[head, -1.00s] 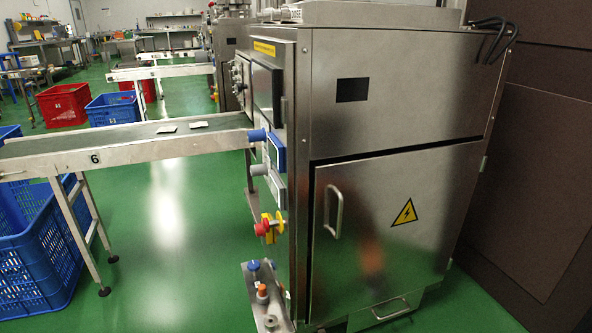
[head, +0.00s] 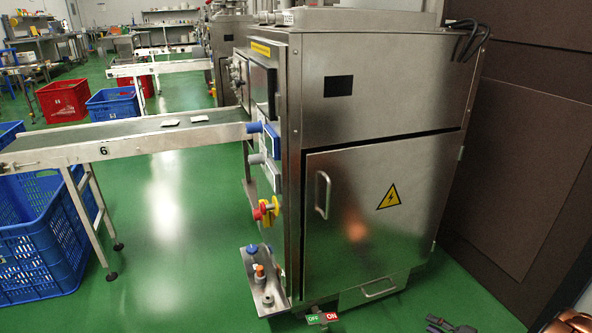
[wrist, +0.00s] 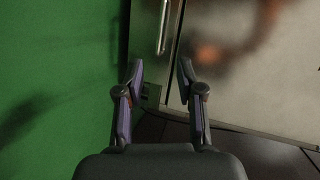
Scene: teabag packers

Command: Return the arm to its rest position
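My gripper (wrist: 161,66) is open and empty in the wrist view, its two fingers spread apart with nothing between them. Beyond the fingers are the green floor on the left and a metal cabinet door with a vertical handle. In the head view, a dark part of my gripper (head: 448,326) shows at the bottom edge, right of centre, in front of the machine. A piece of my arm shows in the bottom right corner. The rest of the arm is outside the view.
A steel packing machine (head: 370,215) with a closed door and yellow warning sign fills the centre. A conveyor (head: 125,133) runs left from it, with blue crates (head: 40,245) below. A green and red OFF/ON label (head: 322,318) shows low down. Green floor (head: 180,260) lies open between.

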